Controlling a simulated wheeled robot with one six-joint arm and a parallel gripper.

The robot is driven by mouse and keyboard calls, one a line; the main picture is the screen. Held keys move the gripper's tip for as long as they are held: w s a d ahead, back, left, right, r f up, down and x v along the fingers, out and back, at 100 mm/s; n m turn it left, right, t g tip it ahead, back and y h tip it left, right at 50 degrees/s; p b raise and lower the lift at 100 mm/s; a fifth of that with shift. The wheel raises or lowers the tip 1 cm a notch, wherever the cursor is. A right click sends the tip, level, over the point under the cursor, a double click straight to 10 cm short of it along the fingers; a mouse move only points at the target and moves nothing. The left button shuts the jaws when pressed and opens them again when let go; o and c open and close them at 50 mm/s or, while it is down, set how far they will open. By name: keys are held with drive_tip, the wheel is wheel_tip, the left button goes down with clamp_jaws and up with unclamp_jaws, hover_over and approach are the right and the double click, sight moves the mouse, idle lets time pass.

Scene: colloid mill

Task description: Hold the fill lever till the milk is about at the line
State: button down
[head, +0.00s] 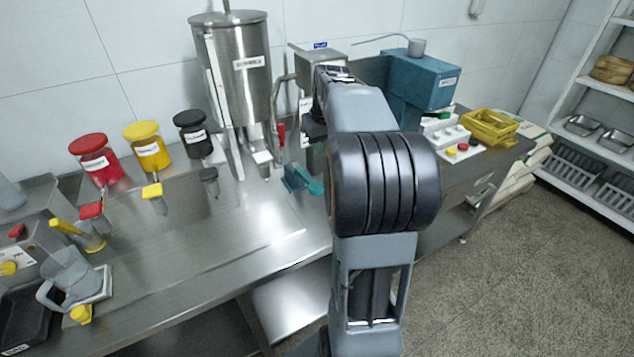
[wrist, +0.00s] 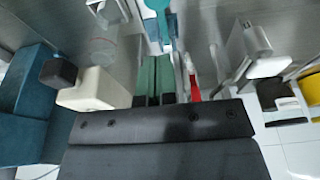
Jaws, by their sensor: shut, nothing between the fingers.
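My gripper (wrist: 155,62) shows in the wrist view with its two green fingers side by side, shut and empty. A red lever (wrist: 193,88) stands just right of the fingers, apart from them as far as I can tell. A red handle (head: 281,133) also shows beside the steel tank (head: 240,75) in the head view, where my arm hides the gripper. A clear vessel (wrist: 103,48) with a thin reddish line is at the upper left of the wrist view. I cannot make out any milk level in it.
A cream block with a black knob (wrist: 95,88) is left of my fingers. A teal item (head: 296,179) lies on the steel counter (head: 220,235). Red, yellow and black lidded jars (head: 148,147) stand left of the tank. A teal machine (head: 420,80) stands to the right.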

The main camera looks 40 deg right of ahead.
sight(316, 186)
idle(0.3)
drive_tip(key=x, duration=0.4)
drive_tip(key=p+x, duration=0.1)
drive_tip(key=x, duration=0.3)
drive_tip(key=s+x, duration=0.1)
drive_tip(key=x, duration=0.3)
drive_tip(key=shift+f, duration=1.05)
